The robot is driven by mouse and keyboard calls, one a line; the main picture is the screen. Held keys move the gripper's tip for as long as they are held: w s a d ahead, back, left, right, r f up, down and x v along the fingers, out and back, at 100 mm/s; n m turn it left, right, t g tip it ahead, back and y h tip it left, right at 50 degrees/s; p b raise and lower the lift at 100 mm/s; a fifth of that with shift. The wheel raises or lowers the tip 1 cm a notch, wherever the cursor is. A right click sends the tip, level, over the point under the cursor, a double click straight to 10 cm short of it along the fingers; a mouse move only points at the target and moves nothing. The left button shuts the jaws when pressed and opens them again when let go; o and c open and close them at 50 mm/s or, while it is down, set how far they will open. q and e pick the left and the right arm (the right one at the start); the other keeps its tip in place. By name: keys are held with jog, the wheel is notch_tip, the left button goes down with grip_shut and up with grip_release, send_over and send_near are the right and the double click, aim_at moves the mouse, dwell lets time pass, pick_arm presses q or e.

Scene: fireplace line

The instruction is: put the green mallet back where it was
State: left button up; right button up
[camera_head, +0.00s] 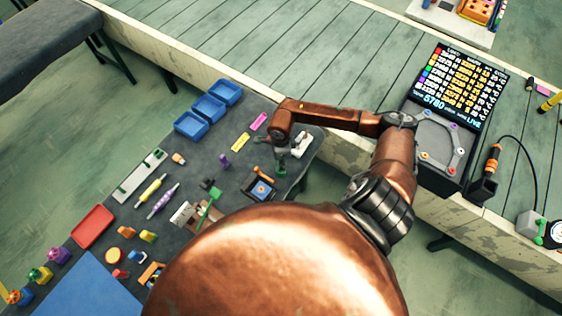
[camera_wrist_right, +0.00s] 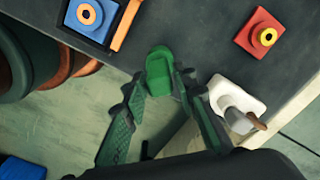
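My right arm reaches over the far right end of the dark table in the head view, with my right gripper (camera_head: 281,160) low near the table's edge. In the right wrist view, a green rounded block, seen end-on, sits between the fingertips of my right gripper (camera_wrist_right: 157,82). I take it to be the green mallet (camera_wrist_right: 160,70); its handle is hidden. The fingers close in on it from both sides. A thin green piece (camera_head: 282,169) shows under the gripper in the head view. My left gripper is not in view.
A white piece (camera_wrist_right: 228,98) is close right of the fingers. A green stick-like thing (camera_head: 208,209) stands mid-table. Blue bins (camera_head: 191,126) stand at the back.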

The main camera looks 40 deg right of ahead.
jog(key=shift+o, duration=0.4)
jog(key=o, duration=0.5)
jog(key=shift+c, duration=0.2)
jog(key=shift+c, duration=0.5)
jog(key=shift+c, duration=1)
jog(key=shift+r+p, duration=1.35)
jog(key=shift+r, duration=1.2)
